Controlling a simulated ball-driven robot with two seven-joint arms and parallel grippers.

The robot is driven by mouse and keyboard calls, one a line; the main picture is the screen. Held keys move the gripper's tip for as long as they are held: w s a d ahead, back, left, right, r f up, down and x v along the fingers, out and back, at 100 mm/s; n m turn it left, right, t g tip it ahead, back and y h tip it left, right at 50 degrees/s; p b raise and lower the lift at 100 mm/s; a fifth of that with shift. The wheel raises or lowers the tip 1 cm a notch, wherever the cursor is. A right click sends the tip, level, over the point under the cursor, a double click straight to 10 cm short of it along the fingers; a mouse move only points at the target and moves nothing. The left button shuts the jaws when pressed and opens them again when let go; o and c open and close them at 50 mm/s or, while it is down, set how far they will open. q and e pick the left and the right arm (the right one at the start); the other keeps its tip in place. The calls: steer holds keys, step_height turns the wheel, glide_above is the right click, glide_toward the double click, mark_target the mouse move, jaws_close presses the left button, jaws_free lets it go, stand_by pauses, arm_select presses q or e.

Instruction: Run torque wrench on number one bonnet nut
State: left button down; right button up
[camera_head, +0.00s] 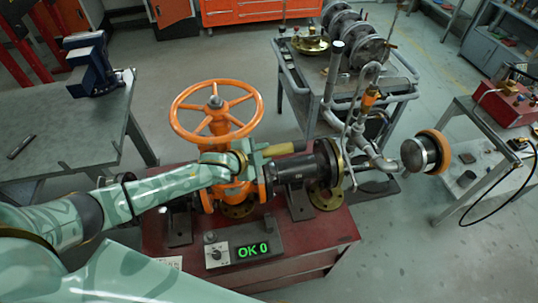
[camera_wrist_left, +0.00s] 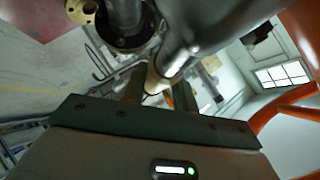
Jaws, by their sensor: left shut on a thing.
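The orange gate valve (camera_head: 239,189) stands on a dark red bench, with its spoked handwheel (camera_head: 216,112) on top. My left gripper (camera_head: 256,156) is beside the valve's upper body, just below and right of the handwheel. It is shut on a tan handle (camera_head: 284,148), likely the torque wrench's, which points right toward the dark pipe flange. In the left wrist view the pale handle (camera_wrist_left: 154,80) shows between the two dark fingers (camera_wrist_left: 158,92). The wrench's working end and the number one bonnet nut cannot be made out. My right gripper is not in view.
A box with a green "OK 0" display (camera_head: 250,250) sits at the bench's front. A black pipe (camera_head: 293,170) with flanges runs right from the valve. A grey cart (camera_head: 300,100) stands behind. A workbench with a blue vise (camera_head: 91,68) is at left.

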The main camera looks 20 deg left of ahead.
arm_select(q)
steer(key=shift+w+d+r, duration=0.1)
steer(key=shift+d, duration=0.05)
steer(key=shift+r, duration=0.1)
stand_by(0.3)
steer(key=shift+p, duration=0.35)
steer(key=shift+f+b, duration=1.3)
steer(key=shift+f, duration=0.55)
steer(key=shift+f, duration=0.2)
step_height(320, 180, down, 3)
steer(key=shift+b, duration=1.05)
